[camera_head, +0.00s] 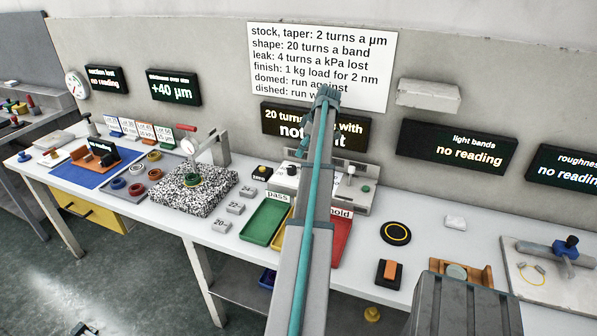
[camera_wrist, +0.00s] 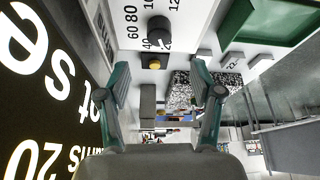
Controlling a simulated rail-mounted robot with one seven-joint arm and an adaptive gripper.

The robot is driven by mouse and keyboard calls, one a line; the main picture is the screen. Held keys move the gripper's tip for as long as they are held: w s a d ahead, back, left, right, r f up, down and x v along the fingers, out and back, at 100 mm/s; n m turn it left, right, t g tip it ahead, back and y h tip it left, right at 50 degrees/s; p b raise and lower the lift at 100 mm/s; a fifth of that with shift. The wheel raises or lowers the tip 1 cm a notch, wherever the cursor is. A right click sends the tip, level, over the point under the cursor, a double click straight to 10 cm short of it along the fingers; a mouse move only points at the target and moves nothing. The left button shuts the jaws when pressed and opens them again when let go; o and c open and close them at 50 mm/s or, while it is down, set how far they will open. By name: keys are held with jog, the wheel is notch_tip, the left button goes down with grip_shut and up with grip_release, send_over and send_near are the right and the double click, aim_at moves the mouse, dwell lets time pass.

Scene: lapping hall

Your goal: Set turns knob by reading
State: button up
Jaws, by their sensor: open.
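The turns knob (camera_wrist: 158,28) is a dark round knob on a light panel with printed numbers around it, in the wrist view. In the head view it shows small and dark (camera_head: 292,168) on the grey console (camera_head: 355,205), beside my arm. My gripper (camera_wrist: 160,82) is open and empty, its teal-backed fingers apart, with the knob beyond the fingertips. In the head view my arm mostly hides the gripper. A black display (camera_head: 172,88) reads +40 µm. The white rule sign (camera_head: 320,60) says stock, taper: 2 turns a µm; its last lines are partly hidden.
A black box with a yellow button (camera_wrist: 152,62) sits close to the knob. The turns display (camera_head: 273,122) is partly covered by my arm. A speckled plate (camera_head: 190,200) with a dial gauge and a green tray (camera_head: 265,222) stand left. The light-bands display (camera_head: 457,148) shows no reading.

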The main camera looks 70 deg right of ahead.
aim_at(293, 167)
jog(key=p+x, duration=0.2)
jog(key=x, duration=0.8)
jog(key=shift+f, duration=0.35)
jog(key=c, duration=1.1)
jog(key=shift+c, duration=0.2)
